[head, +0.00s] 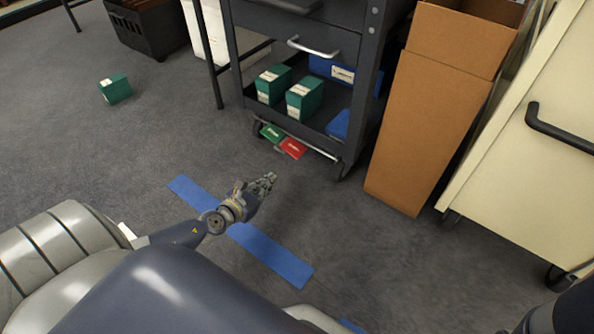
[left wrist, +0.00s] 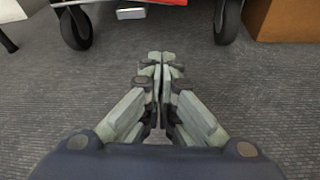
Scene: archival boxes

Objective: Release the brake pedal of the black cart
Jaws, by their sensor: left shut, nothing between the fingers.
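The black cart (head: 265,25) stands at the top middle of the head view, on casters. Low on its near side are a green pedal (head: 271,132) and a red pedal (head: 293,148), side by side, with pale lettering too small to read. My left gripper (head: 268,180) is shut and empty, low over the floor, in front of the pedals and apart from them. In the left wrist view its closed fingers (left wrist: 161,60) point at the gap between two casters. A red edge (left wrist: 172,2) shows at the top there; the rest is cut off. My right gripper is not in view.
Green boxes (head: 305,96) and blue boxes sit on the cart's lower shelf. A tall cardboard box (head: 430,110) and a cream cart (head: 530,165) stand to the right. A green box (head: 115,89) lies on the floor at left. Blue tape (head: 270,254) marks the open carpet.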

